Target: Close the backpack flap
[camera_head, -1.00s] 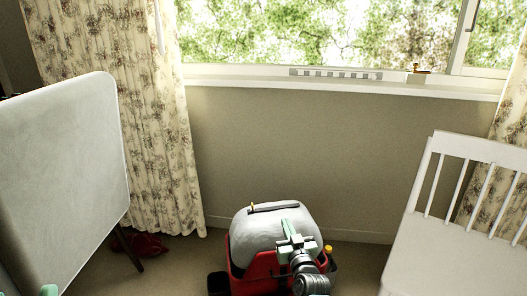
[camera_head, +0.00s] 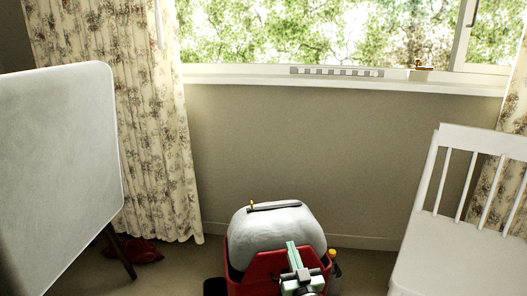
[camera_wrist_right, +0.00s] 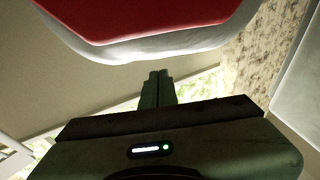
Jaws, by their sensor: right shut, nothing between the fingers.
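The backpack stands on the floor in the lower middle of the head view. It has a rounded grey upper part (camera_head: 275,232) with a dark strip (camera_head: 273,207) on top and a red body (camera_head: 262,268) in front. I cannot tell clearly which part is the flap. My right gripper (camera_head: 291,246) is shut and empty in front of the red part, with its fingers pointing up. In the right wrist view, my shut fingers (camera_wrist_right: 158,76) are just below a red panel (camera_wrist_right: 135,18) with a whitish rim; contact is unclear. My left gripper is out of view.
A white chair (camera_head: 460,240) stands at right and a pale upright panel (camera_head: 60,165) at left. A red item (camera_head: 143,250) lies on the floor by the floral curtain (camera_head: 150,130). Bare wall and a windowsill (camera_head: 350,80) are behind the backpack.

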